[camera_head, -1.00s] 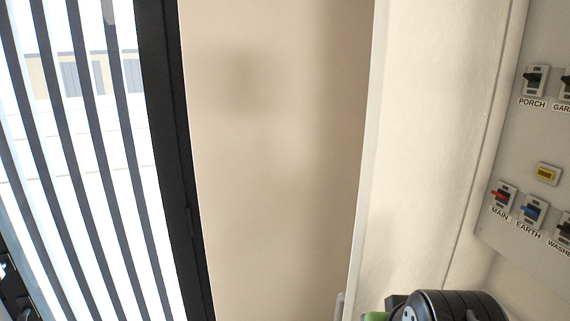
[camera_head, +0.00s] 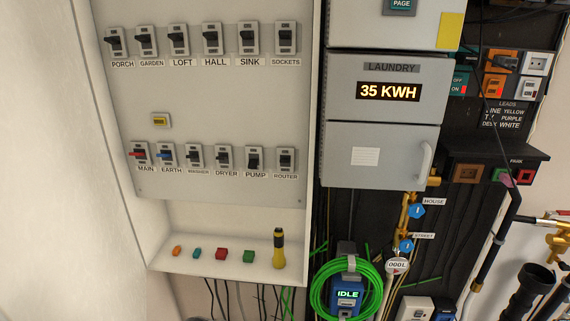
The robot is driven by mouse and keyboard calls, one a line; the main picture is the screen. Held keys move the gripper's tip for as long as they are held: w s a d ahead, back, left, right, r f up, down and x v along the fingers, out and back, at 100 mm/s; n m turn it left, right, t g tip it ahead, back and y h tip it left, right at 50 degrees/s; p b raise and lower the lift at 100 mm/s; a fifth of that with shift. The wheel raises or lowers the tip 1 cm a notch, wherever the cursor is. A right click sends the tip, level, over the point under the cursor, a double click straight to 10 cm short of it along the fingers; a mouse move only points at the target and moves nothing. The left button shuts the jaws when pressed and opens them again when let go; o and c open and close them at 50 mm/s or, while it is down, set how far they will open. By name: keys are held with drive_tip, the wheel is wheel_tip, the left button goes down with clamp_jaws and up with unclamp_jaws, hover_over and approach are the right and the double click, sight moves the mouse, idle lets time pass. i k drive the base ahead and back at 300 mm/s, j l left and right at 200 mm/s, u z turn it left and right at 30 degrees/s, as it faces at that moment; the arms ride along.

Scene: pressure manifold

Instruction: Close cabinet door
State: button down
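The breaker cabinet (camera_head: 222,188) stands open in the left half of the head view, with its switches and bottom shelf exposed. A large pale panel (camera_head: 50,160) at the far left edge looks like its door, swung open; its outer edge and any handle on it are out of frame. A smaller grey door (camera_head: 375,165) with a white vertical handle (camera_head: 425,163), under the LAUNDRY display, sits shut. My gripper is not in view.
The shelf (camera_head: 225,258) holds a yellow-black tool (camera_head: 279,248) and several small coloured blocks. Below right hang a green coiled cable (camera_head: 330,285) and brass valves (camera_head: 407,215). A black pipe (camera_head: 497,240) stands out at the right.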

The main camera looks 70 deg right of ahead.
sight(69, 251)
drive_tip(key=j+z, duration=0.1)
drive_tip(key=z, duration=1.8)
drive_tip(key=k+j+u, duration=0.15)
drive_tip(key=j, duration=0.2)
drive_tip(key=j+u, duration=0.15)
drive_tip(key=j, duration=0.2)
drive_tip(key=k+j+u, duration=0.2)
drive_tip(key=j, duration=0.2)
drive_tip(key=i+l, duration=0.05)
drive_tip(key=i, duration=0.05)
